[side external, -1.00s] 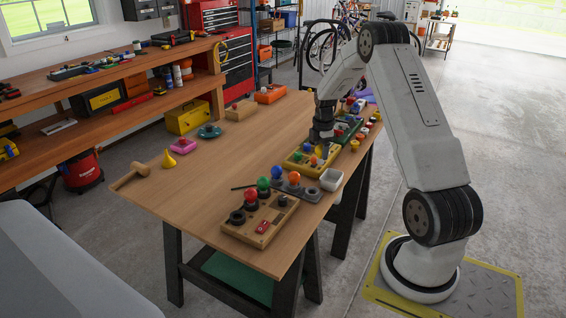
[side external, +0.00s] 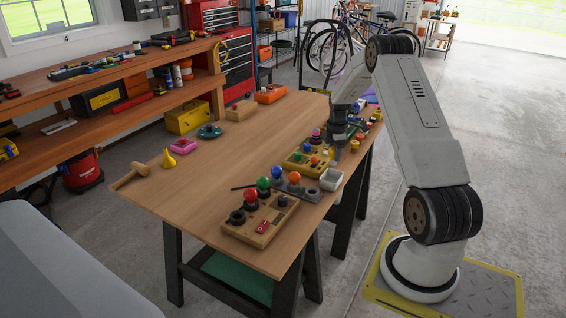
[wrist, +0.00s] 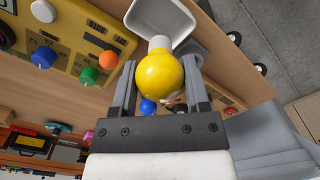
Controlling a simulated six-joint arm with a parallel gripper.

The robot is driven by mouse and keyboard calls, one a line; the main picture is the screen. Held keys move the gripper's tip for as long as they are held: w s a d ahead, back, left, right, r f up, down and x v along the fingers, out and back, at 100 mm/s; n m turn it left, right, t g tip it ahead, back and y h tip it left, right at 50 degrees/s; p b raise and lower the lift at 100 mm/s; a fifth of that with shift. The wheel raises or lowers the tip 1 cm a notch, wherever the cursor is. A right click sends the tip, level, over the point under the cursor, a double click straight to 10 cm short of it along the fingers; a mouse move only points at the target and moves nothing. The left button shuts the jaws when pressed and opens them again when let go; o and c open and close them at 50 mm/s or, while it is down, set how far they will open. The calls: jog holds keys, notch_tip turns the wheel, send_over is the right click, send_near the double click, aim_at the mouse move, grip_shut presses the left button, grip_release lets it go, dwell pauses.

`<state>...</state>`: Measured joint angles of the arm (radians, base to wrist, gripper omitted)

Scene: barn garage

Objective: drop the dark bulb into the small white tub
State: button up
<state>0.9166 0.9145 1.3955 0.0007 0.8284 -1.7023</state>
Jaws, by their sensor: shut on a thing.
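My gripper (wrist: 160,82) is shut on a yellow bulb (wrist: 158,73) with a pale base, in the wrist view. The bulb's base points toward the small white tub (wrist: 148,14), overlapping its near edge in that view. In the side view, my gripper (side external: 335,156) is above the table's right side, just behind the white tub (side external: 331,181). The held bulb is hard to make out there. The bulb in my grip is yellow, not dark. A black rounded piece (side external: 237,217) sits on the wooden board at the front; I cannot tell whether it is a bulb.
A yellow board (side external: 293,167) with coloured bulbs stands left of my gripper. A grey strip (side external: 304,192) with an orange bulb and a wooden board (side external: 262,236) lie nearer the front. Several small pieces stand along the right table edge. The table's middle is clear.

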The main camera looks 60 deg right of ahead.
aim_at(333, 165)
jog(key=shift+f, duration=2.9)
jog(key=o, duration=1.3)
jog(key=shift+r, duration=3.9)
